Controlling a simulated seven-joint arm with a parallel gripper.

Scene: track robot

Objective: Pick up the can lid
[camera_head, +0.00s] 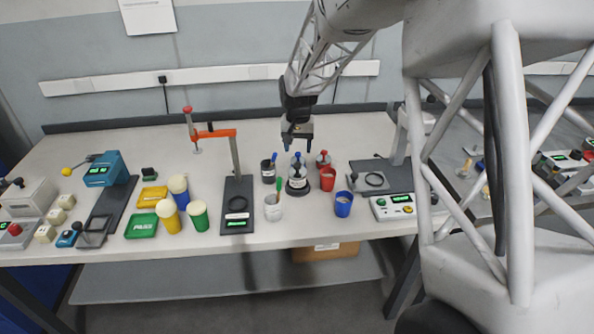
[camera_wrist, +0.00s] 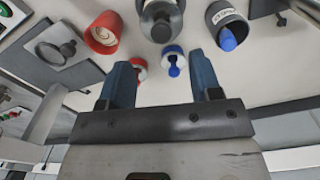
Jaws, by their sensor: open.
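No thing here is plainly marked as the can lid. Two small knobbed, lid-like pieces stand at the back of a cluster: a red one (camera_head: 323,159) and a blue one (camera_head: 298,158). In the wrist view the red piece (camera_wrist: 139,72) is near the left finger and the blue piece (camera_wrist: 174,60) lies between the fingers in the picture. A dark labelled can-like container (camera_head: 297,184) stands in front of them; it also shows in the wrist view (camera_wrist: 160,20). My gripper (camera_head: 297,143) is open and empty, pointing down above the cluster. Its gripper fingers (camera_wrist: 165,78) touch nothing that I can see.
A dark cup (camera_head: 268,175) with a blue-ended tool stands left, a red cup (camera_head: 327,179) right. A grey cup (camera_head: 273,209) and a blue cup (camera_head: 343,205) stand in front. An orange-armed stand (camera_head: 235,160) is further left. The back of the table (camera_head: 360,130) is clear.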

